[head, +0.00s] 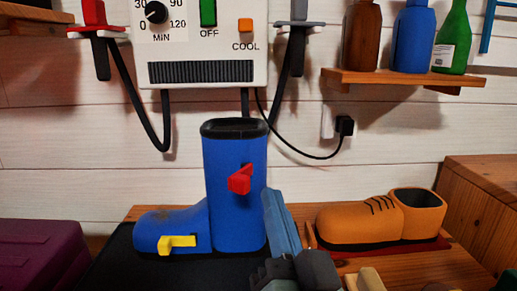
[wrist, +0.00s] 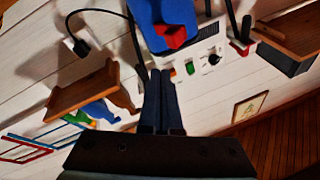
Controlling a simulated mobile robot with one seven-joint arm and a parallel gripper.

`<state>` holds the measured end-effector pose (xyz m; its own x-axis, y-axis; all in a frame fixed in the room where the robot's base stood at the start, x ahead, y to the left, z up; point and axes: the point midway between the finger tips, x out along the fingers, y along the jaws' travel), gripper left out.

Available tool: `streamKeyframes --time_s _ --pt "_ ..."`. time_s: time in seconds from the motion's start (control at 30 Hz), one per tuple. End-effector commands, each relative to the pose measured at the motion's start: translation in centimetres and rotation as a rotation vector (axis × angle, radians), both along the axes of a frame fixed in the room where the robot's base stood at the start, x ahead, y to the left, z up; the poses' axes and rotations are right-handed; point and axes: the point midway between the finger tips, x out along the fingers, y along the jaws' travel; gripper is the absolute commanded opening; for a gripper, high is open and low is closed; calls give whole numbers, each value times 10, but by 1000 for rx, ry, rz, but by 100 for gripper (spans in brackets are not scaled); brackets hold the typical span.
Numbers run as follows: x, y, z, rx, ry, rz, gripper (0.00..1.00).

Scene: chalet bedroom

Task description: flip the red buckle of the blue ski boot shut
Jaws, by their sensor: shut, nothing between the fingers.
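The blue ski boot (head: 221,157) stands upright on a dark mat, toe to the left. Its red buckle (head: 240,180) is on the upper shaft and appears to stick out at a tilt. A yellow buckle (head: 178,243) sits low on the foot. My gripper (head: 272,196) is just right of the boot shaft, fingers pointing up, with its tips slightly below the red buckle's height. In the tilted wrist view the boot (wrist: 150,12) and red buckle (wrist: 172,37) appear beyond the gripper (wrist: 160,73), whose fingers are together and empty. Contact with the boot is not visible.
A brown shoe (head: 360,221) stands on the table to the right. A dryer panel (head: 205,72) with hanging hoses is on the wall behind. A shelf (head: 400,79) with bottles is at upper right. A purple case (head: 40,252) lies at left.

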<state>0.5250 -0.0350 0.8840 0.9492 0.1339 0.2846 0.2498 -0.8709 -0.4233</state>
Motion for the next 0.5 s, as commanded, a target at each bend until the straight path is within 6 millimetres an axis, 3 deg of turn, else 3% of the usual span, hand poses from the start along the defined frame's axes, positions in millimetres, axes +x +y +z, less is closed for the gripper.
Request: streamKeyframes --time_s 0.03,0.27,0.5 --pt "1 -5 7 41 43 15 0" --pt "-5 -17 -6 246 194 94 0" --pt "-24 -27 -12 492 323 157 0"
